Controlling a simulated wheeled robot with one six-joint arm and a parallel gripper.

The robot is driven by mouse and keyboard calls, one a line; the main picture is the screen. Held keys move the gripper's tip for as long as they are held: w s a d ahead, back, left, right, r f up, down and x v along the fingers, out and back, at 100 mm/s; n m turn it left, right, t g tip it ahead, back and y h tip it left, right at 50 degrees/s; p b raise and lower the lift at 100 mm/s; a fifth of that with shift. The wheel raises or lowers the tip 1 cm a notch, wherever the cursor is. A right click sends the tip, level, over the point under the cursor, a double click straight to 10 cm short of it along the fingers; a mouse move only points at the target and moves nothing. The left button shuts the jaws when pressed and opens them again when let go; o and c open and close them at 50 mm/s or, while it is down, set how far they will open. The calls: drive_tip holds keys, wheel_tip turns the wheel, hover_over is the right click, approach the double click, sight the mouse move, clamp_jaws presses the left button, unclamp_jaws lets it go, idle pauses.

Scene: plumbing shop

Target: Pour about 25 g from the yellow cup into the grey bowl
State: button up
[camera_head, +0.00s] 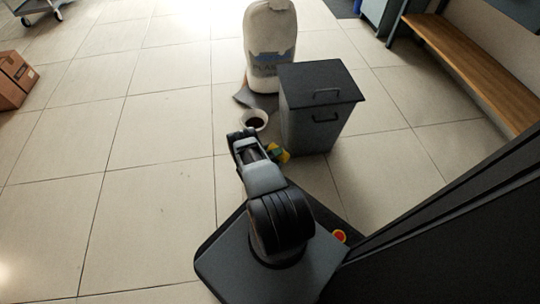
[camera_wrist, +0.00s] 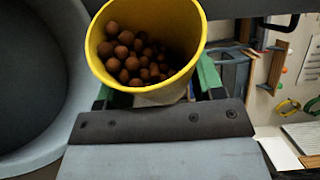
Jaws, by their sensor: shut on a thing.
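The yellow cup (camera_wrist: 196,52) is held by my gripper (camera_wrist: 150,98), with a green finger on each side of it. Many small brown balls (camera_wrist: 130,58) lie inside, gathered more toward the left of the cup in the wrist view. In the head view the cup (camera_head: 283,157) is small, beside the end of my arm and partly hidden; my gripper (camera_head: 274,150) is there too. The grey bowl (camera_head: 246,113) is just beyond the cup, with a pale rim and dark inside. A large grey rounded rim, seemingly the bowl (camera_wrist: 75,35), fills the wrist view's left side.
A dark grey lidded bin (camera_head: 315,125) stands close to the right of the bowl and cup. A wooden bench (camera_head: 475,70) is at right and cardboard boxes (camera_head: 14,78) at left. The tiled floor to the left is clear.

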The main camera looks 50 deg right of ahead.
drive_tip(key=shift+w+r+n+h, duration=0.2)
drive_tip(key=shift+r+n, duration=0.05)
drive_tip(key=shift+n, duration=0.3)
drive_tip(key=shift+w+r+n+h, duration=0.15)
drive_tip(key=shift+r+n+h, duration=0.1)
drive_tip(key=shift+n, duration=0.3)
idle(2.5)
